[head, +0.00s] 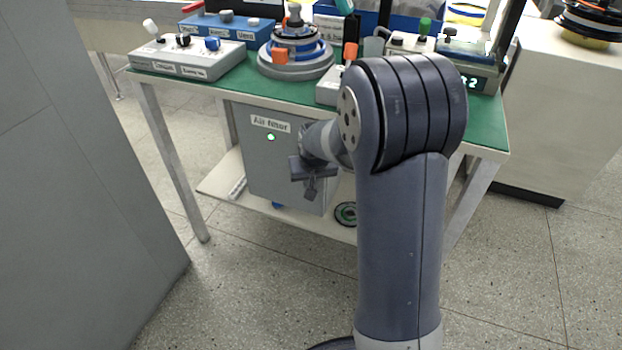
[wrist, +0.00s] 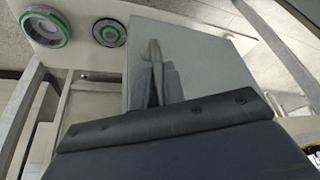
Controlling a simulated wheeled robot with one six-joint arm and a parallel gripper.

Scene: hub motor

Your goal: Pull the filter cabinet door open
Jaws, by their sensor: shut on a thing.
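The grey filter cabinet (head: 262,165) stands under the green-topped bench, with a label and a small lit green light on its front. Its door looks flush with the body; I see no clear gap. My gripper (head: 311,188) is in front of the door's right part. In the wrist view the fingers (wrist: 155,82) are closed together against the grey cabinet (wrist: 205,62), shut on what seems to be the door handle. The handle is mostly hidden by the fingers.
The bench (head: 290,92) carries control boxes and a round hub motor assembly (head: 296,55). Its legs stand on both sides of the cabinet. Green-rimmed round parts (wrist: 45,27) lie on the lower shelf. A grey panel (head: 70,200) stands at left. Floor in front is clear.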

